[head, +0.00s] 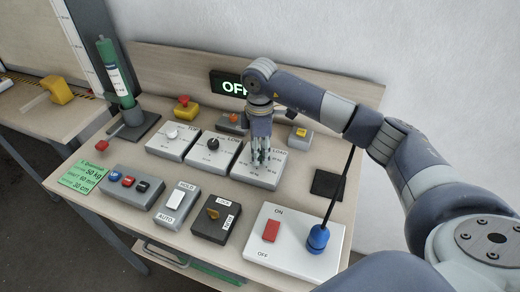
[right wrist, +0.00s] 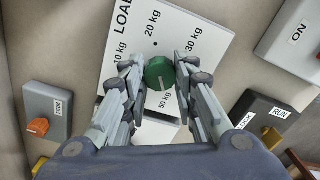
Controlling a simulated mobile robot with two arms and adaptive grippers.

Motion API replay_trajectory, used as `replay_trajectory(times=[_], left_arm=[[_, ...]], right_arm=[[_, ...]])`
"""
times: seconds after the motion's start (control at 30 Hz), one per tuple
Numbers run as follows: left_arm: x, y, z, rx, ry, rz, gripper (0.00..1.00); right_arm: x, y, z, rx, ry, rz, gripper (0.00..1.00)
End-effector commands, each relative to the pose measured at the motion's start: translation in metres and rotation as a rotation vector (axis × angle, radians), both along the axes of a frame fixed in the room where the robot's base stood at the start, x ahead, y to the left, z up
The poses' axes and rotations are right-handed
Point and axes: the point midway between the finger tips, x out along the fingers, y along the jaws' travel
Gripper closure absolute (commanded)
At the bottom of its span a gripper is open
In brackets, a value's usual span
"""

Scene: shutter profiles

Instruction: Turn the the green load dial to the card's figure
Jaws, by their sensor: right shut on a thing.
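The green load dial (right wrist: 159,73) sits on a pale plate (right wrist: 190,23) marked LOAD, with 10, 20, 30 and 50 kg labels in the right wrist view. My right gripper (right wrist: 160,75) is shut on the dial, one finger on each side. In the head view my right gripper (head: 262,158) comes down over the load plate (head: 240,172) and hides the dial. My left gripper is not in view.
Two dial plates, one with a white knob (head: 172,134) and one with a black knob (head: 213,144), stand left of the load plate. In front are a yellow-orange selector (head: 213,213) and a red rocker (head: 271,230). A lit display (head: 229,87) stands behind.

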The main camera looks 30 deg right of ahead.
Motion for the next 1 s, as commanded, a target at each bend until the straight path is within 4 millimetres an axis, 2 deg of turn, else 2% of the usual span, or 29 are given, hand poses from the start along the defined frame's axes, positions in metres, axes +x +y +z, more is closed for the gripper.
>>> replay_trajectory(times=[0.3,0.7,0.73,0.8,0.83,1.0], left_arm=[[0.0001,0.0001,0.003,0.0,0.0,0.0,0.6],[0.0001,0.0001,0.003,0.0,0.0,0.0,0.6],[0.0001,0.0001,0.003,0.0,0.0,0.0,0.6],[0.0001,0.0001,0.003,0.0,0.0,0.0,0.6],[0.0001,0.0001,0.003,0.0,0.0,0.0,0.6],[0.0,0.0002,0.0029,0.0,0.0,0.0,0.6]], right_arm=[[0.0015,-0.0011,0.0022,-0.001,-0.006,-0.077,0.97],[0.0016,-0.0011,0.0021,-0.001,-0.006,-0.084,0.97],[0.0016,-0.0011,0.0021,-0.001,-0.006,-0.084,0.71],[0.0015,-0.0011,0.002,-0.001,-0.005,-0.083,0.55],[0.0013,-0.001,0.0018,-0.001,-0.005,-0.083,0.52],[0.0007,-0.0006,0.001,-0.001,-0.003,-0.081,0.52]])
